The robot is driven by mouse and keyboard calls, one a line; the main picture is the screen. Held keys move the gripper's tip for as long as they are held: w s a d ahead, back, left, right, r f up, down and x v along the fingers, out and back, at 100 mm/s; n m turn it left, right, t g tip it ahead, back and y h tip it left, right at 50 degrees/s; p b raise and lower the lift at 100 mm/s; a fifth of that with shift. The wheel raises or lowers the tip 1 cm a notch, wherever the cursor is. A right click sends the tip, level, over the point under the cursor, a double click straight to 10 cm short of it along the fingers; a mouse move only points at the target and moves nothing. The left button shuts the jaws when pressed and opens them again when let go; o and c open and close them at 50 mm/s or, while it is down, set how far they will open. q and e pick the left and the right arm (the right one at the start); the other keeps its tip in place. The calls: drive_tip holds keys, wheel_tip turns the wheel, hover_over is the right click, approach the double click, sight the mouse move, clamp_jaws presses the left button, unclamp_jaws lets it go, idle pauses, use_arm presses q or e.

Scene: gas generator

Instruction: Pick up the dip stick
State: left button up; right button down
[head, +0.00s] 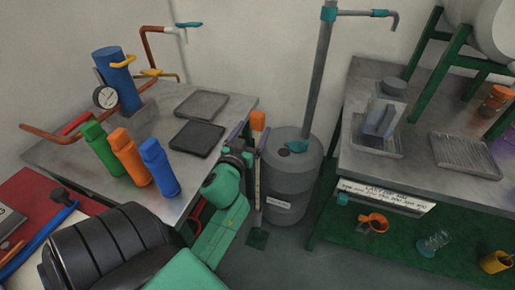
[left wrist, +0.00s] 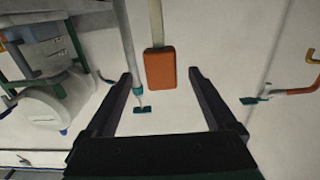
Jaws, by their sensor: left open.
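The dip stick has an orange block handle (head: 258,120) and a thin pale stick (head: 257,180) that hangs down beside the grey drum. In the left wrist view the orange handle (left wrist: 160,68) lies in the gap between my fingertips, with the pale stick (left wrist: 156,25) running to the top edge. My left gripper (head: 246,146) is open, at the right edge of the left table, close to the dip stick. In the left wrist view my left gripper (left wrist: 160,76) shows both fingers spread, with space on each side of the handle. My right gripper is out of view.
The grey drum (head: 291,175) with a tall pipe (head: 318,80) stands behind and right of the gripper. Green, orange and blue bottles (head: 158,167) stand on the left table (head: 75,152). The right table (head: 360,85) holds trays. Floor between the tables is narrow.

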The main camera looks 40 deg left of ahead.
sight(261, 115)
use_arm(q)
drive_tip(key=p+x, duration=0.1)
drive_tip(key=x, duration=0.7)
drive_tip(key=shift+a, duration=0.1)
drive_tip(key=shift+s+r, duration=0.1)
drive_tip(key=shift+s, duration=0.05)
drive_tip(key=c, duration=0.5)
clamp_jaws()
